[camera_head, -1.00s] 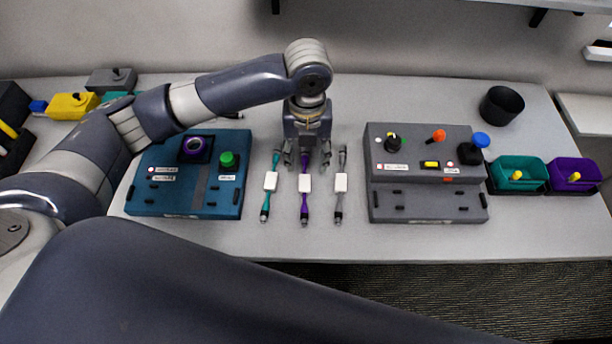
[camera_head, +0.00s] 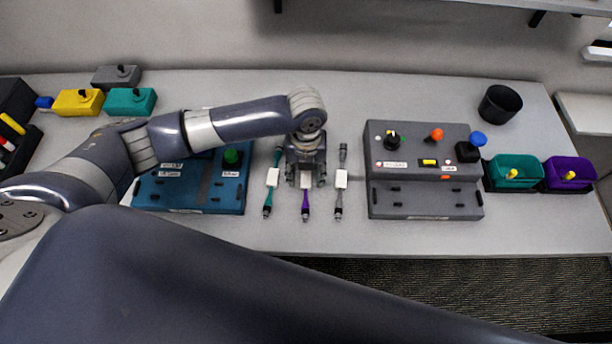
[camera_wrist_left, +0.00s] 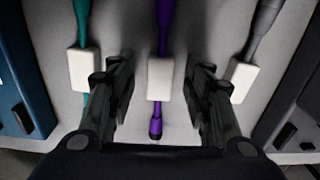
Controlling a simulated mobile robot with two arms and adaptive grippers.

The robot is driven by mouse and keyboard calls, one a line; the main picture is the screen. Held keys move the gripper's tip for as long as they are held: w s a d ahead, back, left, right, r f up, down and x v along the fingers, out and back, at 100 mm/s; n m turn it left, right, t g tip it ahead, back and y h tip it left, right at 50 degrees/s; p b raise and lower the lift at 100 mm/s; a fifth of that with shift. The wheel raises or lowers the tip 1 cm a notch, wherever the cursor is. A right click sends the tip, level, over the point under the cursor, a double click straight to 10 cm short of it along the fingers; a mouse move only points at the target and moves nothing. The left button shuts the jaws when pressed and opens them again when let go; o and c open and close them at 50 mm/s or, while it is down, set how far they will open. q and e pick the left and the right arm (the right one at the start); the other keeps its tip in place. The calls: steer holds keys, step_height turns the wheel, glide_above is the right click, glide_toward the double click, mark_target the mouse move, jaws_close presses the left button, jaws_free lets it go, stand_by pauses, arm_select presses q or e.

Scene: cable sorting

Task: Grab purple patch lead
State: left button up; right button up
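The purple patch lead (camera_head: 305,203) lies on the table between a teal lead (camera_head: 270,190) and a grey lead (camera_head: 340,185). Each lead has a white block at its middle. My left gripper (camera_head: 306,182) is over the purple lead, covering its far half in the head view. In the left wrist view, the left gripper (camera_wrist_left: 160,100) is open, with one finger on each side of the purple lead's white block (camera_wrist_left: 160,78). Gaps show between the fingers and the block. The purple lead (camera_wrist_left: 165,25) runs straight between them. My right gripper is not in view.
A blue panel box (camera_head: 190,190) stands left of the leads and a grey panel box (camera_head: 425,195) right of them. Teal (camera_head: 513,185) and purple (camera_head: 570,186) bins and a black cup (camera_head: 500,104) are at the right. Bare table lies in front of the leads.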

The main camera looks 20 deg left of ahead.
arm_select(q)
jaws_close()
